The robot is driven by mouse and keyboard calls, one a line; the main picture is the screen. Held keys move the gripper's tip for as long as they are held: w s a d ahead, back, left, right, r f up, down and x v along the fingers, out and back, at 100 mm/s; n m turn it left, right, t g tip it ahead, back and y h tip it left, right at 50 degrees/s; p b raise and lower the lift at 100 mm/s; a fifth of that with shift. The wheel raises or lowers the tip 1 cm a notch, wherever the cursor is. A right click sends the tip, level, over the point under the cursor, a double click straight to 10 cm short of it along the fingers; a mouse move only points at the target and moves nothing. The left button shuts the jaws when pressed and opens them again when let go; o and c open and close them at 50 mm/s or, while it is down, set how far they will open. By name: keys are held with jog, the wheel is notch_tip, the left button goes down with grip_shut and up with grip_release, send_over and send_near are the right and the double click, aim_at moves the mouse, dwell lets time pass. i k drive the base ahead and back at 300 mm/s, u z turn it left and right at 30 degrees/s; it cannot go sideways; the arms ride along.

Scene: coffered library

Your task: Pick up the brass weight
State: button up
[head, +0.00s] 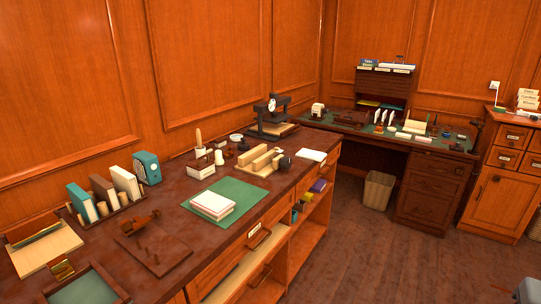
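I cannot clearly make out a brass weight in the head view. Several small items farther along the counter and on the far desk are also too small to identify. My gripper is not visible.
Books with teal and white covers (83,204) stand at the left. A green mat (250,192) with a white stack is mid-counter, near a black press (269,119). A far desk (437,185) and wastebasket (379,190) stand behind. The floor (390,255) is open at the right.

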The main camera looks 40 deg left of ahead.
aim_at(228, 154)
jog(key=i, duration=1.05)
jog(key=u, duration=0.5)
jog(key=i, duration=1.35)
jog(key=u, duration=1.6)
jog(key=i, duration=0.95)
jog(key=u, duration=0.95)
